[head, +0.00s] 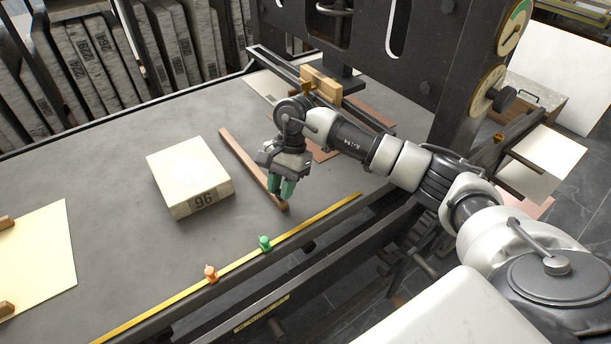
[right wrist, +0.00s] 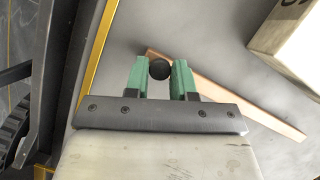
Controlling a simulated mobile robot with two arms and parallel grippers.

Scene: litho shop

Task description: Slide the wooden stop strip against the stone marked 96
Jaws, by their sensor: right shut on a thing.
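The stone marked 96 (head: 184,165) is a pale thick block lying flat on the grey press bed. The wooden stop strip (head: 244,160) is a long thin brown bar lying to its right, with bare bed between them. In the right wrist view the strip (right wrist: 237,103) runs slantwise below the stone (right wrist: 295,45). My right gripper (head: 286,190) is at the strip's near end. Its green fingers (right wrist: 160,72) are closed around a round black knob (right wrist: 160,69) at that end of the strip. My left gripper is not in view.
A brass rule (head: 150,306) edges the bed at the front, with an orange marker (head: 210,272) and a green marker (head: 264,242). A cream sheet (head: 45,255) lies at left. Racked stones (head: 90,60) stand behind. The dark press frame (head: 375,50) rises at right.

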